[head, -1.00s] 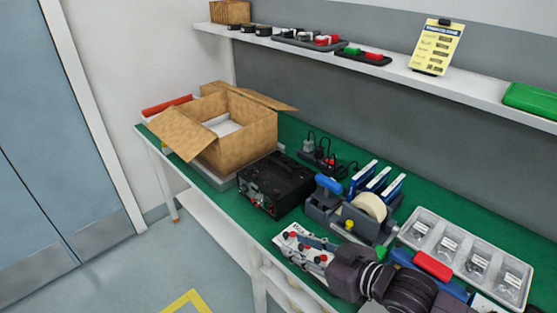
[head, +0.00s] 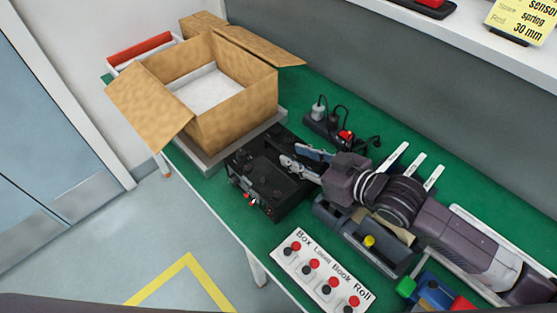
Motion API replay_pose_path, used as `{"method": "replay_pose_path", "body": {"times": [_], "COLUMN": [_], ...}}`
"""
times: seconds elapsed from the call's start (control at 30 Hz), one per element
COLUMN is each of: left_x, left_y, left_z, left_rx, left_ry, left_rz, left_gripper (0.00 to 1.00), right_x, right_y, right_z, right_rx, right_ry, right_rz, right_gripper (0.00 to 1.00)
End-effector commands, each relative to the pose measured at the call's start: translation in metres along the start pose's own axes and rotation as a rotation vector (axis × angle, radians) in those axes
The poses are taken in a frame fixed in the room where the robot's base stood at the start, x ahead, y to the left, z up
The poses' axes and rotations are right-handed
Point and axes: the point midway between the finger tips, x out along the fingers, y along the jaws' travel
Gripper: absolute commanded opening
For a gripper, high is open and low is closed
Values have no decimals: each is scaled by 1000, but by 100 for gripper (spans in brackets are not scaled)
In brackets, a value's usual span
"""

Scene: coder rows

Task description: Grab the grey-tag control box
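A black control box (head: 262,190) with knobs on top and small red parts on its front sits on the green bench, in front of the open carton. I cannot make out a grey tag on it. My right gripper (head: 299,160) comes in from the right and reaches over the box's right side. Its two fingers are apart with nothing seen between them, and I cannot tell whether they touch the box. The gripper hides part of the box's right edge. My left gripper is not in view.
An open cardboard carton (head: 196,130) stands on a grey base at the left. A power strip (head: 325,124) with plugs lies behind the box. A tape dispenser (head: 352,236) and a labelled button panel (head: 318,275) are at the right and front. A shelf (head: 460,45) overhangs the back.

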Motion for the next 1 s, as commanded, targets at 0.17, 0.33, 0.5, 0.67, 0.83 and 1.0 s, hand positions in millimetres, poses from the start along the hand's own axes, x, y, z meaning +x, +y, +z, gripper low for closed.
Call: {"method": "replay_pose_path", "body": {"times": [0.17,0.33,0.5,0.67,0.83,1.0], "left_x": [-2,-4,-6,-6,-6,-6], "left_y": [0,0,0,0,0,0], "left_z": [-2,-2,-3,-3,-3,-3], "left_rx": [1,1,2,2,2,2], "left_ry": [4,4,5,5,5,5], "left_rz": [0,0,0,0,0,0], "left_gripper": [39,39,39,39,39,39], "right_x": [20,43,63,69,68,68], "right_y": [0,0,0,0,0,0], "right_z": [-2,-3,-2,-1,0,0], "right_rx": [0,-1,0,-1,-1,-1], "right_ry": [2,3,2,0,0,1], "right_rz": [0,-1,0,-1,-1,0], "right_gripper": [29,29,29,29,28,9]}}
